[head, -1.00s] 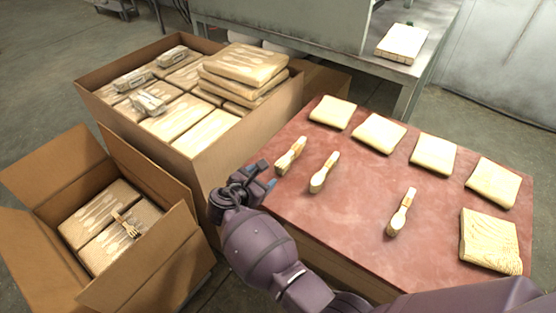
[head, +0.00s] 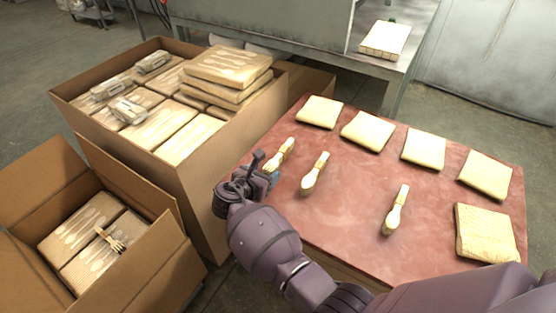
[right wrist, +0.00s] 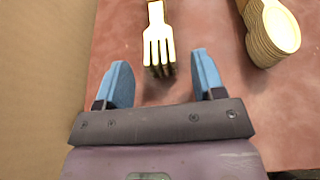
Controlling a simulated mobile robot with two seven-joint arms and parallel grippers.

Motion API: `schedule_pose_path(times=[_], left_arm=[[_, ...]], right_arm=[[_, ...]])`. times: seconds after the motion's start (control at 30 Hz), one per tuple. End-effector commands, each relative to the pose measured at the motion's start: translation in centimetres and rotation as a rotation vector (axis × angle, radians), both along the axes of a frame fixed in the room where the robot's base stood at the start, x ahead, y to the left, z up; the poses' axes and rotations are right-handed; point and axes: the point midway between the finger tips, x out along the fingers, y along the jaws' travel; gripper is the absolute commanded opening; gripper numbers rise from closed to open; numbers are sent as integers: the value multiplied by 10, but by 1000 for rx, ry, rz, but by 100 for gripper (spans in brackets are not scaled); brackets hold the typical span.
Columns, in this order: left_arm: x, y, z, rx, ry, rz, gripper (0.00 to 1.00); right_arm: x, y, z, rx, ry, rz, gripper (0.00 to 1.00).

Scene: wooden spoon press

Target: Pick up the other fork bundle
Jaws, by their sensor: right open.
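A wooden fork bundle (head: 281,154) lies at the left edge of the red tabletop (head: 345,225). In the right wrist view the fork bundle (right wrist: 158,42) has its tines toward me, ahead of the gap between the fingers. My right gripper (head: 264,172) is at the table's left edge, close to that bundle. Its two blue fingers (right wrist: 157,82) are apart with nothing between them. Another fork bundle (head: 110,241) lies on wrapped packs in the small open carton (head: 160,255). My left gripper is not in view.
A spoon bundle (head: 315,173) lies just right of the fork bundle and shows in the right wrist view (right wrist: 272,28). Another bundle (head: 396,210) lies farther right. Several pale packs (head: 367,131) line the table's far and right sides. A large full carton (head: 225,130) stands against the left.

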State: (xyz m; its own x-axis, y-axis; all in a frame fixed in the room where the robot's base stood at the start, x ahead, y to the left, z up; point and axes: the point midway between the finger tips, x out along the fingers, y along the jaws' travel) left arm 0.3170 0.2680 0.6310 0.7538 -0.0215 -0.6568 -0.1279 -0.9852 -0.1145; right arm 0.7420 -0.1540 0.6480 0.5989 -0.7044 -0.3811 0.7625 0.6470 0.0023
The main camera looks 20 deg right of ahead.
Motion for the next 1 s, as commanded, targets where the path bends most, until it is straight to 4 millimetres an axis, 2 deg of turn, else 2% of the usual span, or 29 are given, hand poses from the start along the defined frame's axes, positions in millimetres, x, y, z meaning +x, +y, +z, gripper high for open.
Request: schedule_pose_path(times=[0.13, 0.27, 0.43, 0.6, 0.93, 1.0], left_arm=[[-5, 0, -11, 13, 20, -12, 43], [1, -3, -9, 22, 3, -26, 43], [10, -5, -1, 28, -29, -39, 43], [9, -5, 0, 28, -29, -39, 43], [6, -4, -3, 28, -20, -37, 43], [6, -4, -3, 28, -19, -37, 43]], right_arm=[[9, -14, -14, -1, 9, -3, 63], [20, -27, -21, -2, 10, -2, 63], [28, -34, -19, -1, 4, -2, 63], [28, -34, -17, -1, 1, -1, 61], [28, -33, -17, 0, 2, -1, 11], [28, -33, -17, 0, 2, -1, 9]])
